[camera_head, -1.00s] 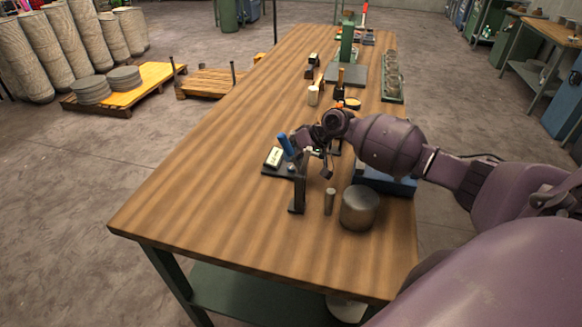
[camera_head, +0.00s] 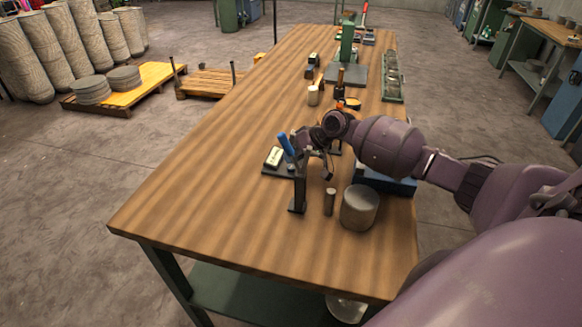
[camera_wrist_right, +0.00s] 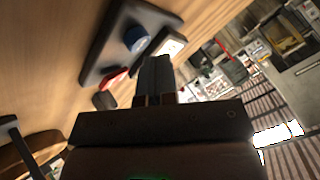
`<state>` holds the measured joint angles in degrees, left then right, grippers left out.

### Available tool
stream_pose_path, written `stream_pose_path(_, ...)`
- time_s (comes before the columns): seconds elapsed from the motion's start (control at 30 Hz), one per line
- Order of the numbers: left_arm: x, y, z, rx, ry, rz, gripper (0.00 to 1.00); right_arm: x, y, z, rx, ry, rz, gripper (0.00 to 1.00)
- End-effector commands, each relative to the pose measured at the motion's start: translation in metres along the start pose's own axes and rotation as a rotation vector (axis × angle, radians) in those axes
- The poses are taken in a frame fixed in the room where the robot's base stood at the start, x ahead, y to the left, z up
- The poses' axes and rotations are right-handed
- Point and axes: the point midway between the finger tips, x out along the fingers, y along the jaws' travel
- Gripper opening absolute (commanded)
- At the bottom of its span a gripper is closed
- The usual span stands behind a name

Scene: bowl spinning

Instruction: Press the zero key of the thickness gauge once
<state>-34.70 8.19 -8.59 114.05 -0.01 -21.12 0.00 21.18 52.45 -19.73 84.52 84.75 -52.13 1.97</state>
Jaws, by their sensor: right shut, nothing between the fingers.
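The thickness gauge (camera_head: 272,167) is a dark plate with a pale display (camera_head: 274,156), on the bench left of my right gripper (camera_head: 303,146). In the right wrist view the gauge plate (camera_wrist_right: 97,62) carries a round blue knob or key (camera_wrist_right: 137,39), the display (camera_wrist_right: 172,46) and a red part (camera_wrist_right: 115,78). My right gripper (camera_wrist_right: 155,62) is shut and empty, its fingertips close to the display and blue part. I cannot tell whether they touch, and any key behind the fingers is hidden. My left gripper is not in view.
A blue handle (camera_head: 286,145) and a dark upright stand (camera_head: 298,192) are close beside the gripper. A small metal cylinder (camera_head: 329,202), a larger grey one (camera_head: 359,208) and a blue box (camera_head: 388,184) stand nearer me. The bench's left front (camera_head: 200,210) is clear.

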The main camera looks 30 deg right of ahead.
Motion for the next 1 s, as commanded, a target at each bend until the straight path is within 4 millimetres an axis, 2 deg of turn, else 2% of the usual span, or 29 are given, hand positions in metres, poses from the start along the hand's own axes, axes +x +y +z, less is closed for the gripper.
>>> stream_pose_path(0.47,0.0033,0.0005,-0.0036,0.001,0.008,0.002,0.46,0.0023,0.0016,0.0016,0.0,0.0,0.0,0.0)
stream_pose_path(1.0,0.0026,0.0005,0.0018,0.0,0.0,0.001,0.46,0.006,0.0042,0.0043,0.0,0.0,0.0,0.0)
